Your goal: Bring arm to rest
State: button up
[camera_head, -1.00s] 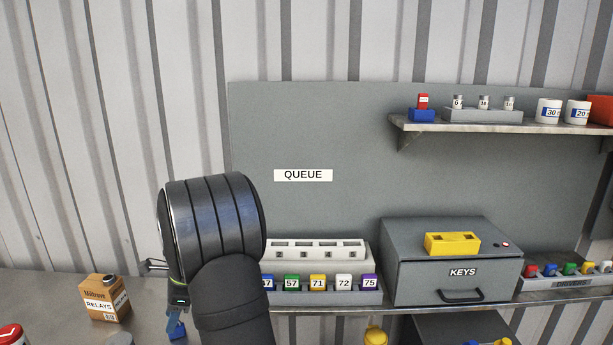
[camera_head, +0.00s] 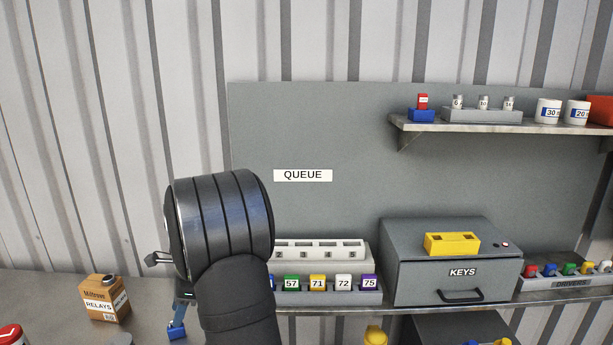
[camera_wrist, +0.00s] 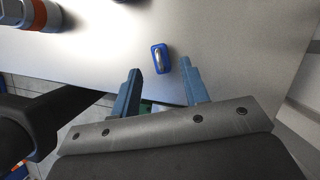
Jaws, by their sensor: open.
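My arm (camera_head: 225,230) rises in front of the bench, left of the middle in the head view. My gripper (camera_wrist: 158,66) shows in the wrist view with its two blue-grey fingers apart and nothing held between them. A small blue piece with a shiny metal part (camera_wrist: 160,58) lies on the grey surface beyond the fingertips. In the head view a blue piece (camera_head: 177,333) shows low beneath my wrist, close to the finger there. How high the fingers stand above it, I cannot tell.
A relays box (camera_head: 105,298) stands left on the bench. Right of my arm are the numbered tags (camera_head: 317,283) with a slotted rack (camera_head: 320,246) behind, and the grey keys box (camera_head: 455,285) bearing a yellow block (camera_head: 452,243). A loaded shelf (camera_head: 500,126) hangs above.

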jog(key=v, duration=0.7)
jog(key=x, duration=1.1)
jog(key=shift+a+f, duration=0.1)
jog(key=shift+f, duration=0.15)
jog(key=shift+a+r, duration=0.1)
jog(key=shift+r, duration=0.2)
jog(key=r, duration=0.9)
jog(key=shift+a+r, duration=0.15)
jog(key=shift+a, duration=0.25)
jog(key=s+a+m+t, duration=0.15)
jog(key=s+a, duration=0.35)
jog(key=a, duration=0.8)
jog(key=s+a+m, duration=0.3)
jog(key=s+a, duration=0.2)
jog(key=a, duration=0.8)
jog(key=s+a+m+t, duration=0.1)
jog(key=s+a+m, duration=0.25)
jog(key=a, duration=0.95)
jog(key=shift+n, duration=0.4)
jog(key=f, duration=1)
jog(key=shift+s, duration=0.3)
